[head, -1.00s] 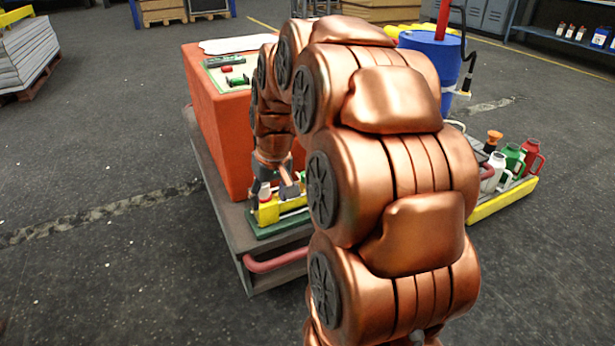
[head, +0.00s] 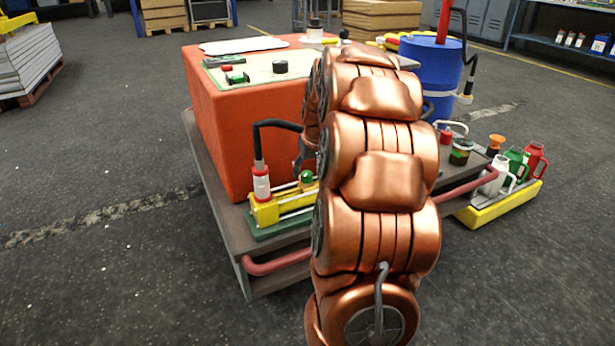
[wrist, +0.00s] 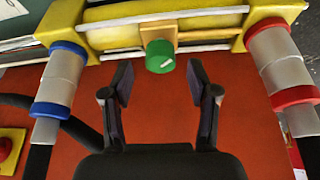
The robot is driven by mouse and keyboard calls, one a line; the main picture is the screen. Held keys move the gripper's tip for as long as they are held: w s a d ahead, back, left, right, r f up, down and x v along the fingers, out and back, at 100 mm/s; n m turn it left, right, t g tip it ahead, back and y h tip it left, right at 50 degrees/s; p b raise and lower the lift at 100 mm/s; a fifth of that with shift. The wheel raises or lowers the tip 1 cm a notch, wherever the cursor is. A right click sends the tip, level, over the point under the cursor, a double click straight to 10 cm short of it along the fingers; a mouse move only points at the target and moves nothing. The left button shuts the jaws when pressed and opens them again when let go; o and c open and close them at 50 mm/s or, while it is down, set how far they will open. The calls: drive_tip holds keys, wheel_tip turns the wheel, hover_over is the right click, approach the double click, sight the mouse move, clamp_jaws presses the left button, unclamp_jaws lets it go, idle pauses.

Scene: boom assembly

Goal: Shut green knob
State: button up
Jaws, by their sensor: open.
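The green knob (wrist: 160,56) is a short round cap with a white mark on its face, set on a tan block on a yellow and silver cylinder unit (wrist: 110,32). In the wrist view my gripper (wrist: 158,75) is open, with one finger on each side just short of the knob. I cannot tell whether the fingers reach around it. In the head view the green knob (head: 307,176) shows on top of the yellow unit (head: 265,212), just left of my arm. My gripper is mostly hidden behind the arm there.
A red-banded fitting (wrist: 282,65) and a blue-banded fitting (wrist: 60,78) with hoses flank the knob. The unit lies on a grey cart (head: 215,190) beside an orange box (head: 225,130). A blue barrel (head: 432,70) stands behind. The floor left of the cart is clear.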

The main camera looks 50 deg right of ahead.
drive_tip(key=shift+x, duration=1.05)
clamp_jaws()
